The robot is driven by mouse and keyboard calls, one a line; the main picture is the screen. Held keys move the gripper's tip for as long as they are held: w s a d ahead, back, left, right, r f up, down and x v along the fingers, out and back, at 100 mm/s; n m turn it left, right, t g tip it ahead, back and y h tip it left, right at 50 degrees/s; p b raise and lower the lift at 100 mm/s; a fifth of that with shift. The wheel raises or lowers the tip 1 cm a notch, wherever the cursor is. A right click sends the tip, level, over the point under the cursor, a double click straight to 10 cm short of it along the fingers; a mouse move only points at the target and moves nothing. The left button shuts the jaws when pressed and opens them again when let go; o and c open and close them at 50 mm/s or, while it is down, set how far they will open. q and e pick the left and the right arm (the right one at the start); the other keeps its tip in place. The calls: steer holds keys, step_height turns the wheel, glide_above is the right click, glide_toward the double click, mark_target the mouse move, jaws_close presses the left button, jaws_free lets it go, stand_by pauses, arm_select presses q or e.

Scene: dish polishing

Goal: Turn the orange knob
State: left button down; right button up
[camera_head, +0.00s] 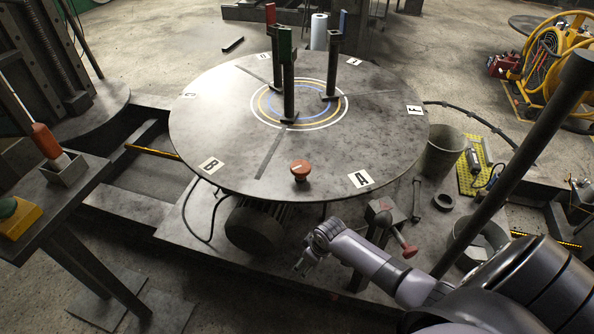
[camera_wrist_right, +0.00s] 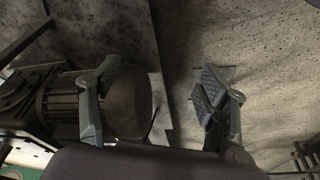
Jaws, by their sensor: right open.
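An orange knob (camera_head: 300,170) with a round, mushroom-like top stands near the front edge of a large round grey table (camera_head: 215,125), between the labels B and A. My right gripper (camera_head: 308,262) is below and in front of the table's edge, apart from the knob. It is open and empty. In the right wrist view its two fingers (camera_wrist_right: 158,80) are spread wide, with a dark motor and the floor behind them. The knob does not show in that view. My left gripper is in neither view.
Upright posts with red, green and blue parts (camera_head: 287,75) stand at the table's middle. A motor (camera_head: 255,225) sits under the front edge. A red-handled clamp (camera_head: 385,215) and a bucket (camera_head: 443,152) stand at the right. A dark slanted pole (camera_head: 520,165) crosses the right side.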

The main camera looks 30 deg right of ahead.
steer(key=w+a+r+n+y+b, duration=0.1)
steer(key=w+r+n, duration=0.1)
steer(key=r, duration=0.8)
steer(key=w+a+r+n+b, duration=0.1)
steer(key=w+r+n+b, duration=0.15)
steer(key=r, duration=0.75)
steer(key=p, duration=0.1)
glide_toward(301, 166)
steer(key=s+a+f, duration=0.4)
steer(key=w+d+r+y, duration=0.1)
steer(key=d+r, duration=0.6)
steer(key=r, duration=0.4)
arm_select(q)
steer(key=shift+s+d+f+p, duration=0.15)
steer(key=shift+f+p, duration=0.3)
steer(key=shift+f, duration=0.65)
arm_select(e)
steer(key=x, duration=1.1)
steer(key=w+x, duration=0.1)
steer(key=x, duration=0.5)
steer(key=shift+r, duration=0.2)
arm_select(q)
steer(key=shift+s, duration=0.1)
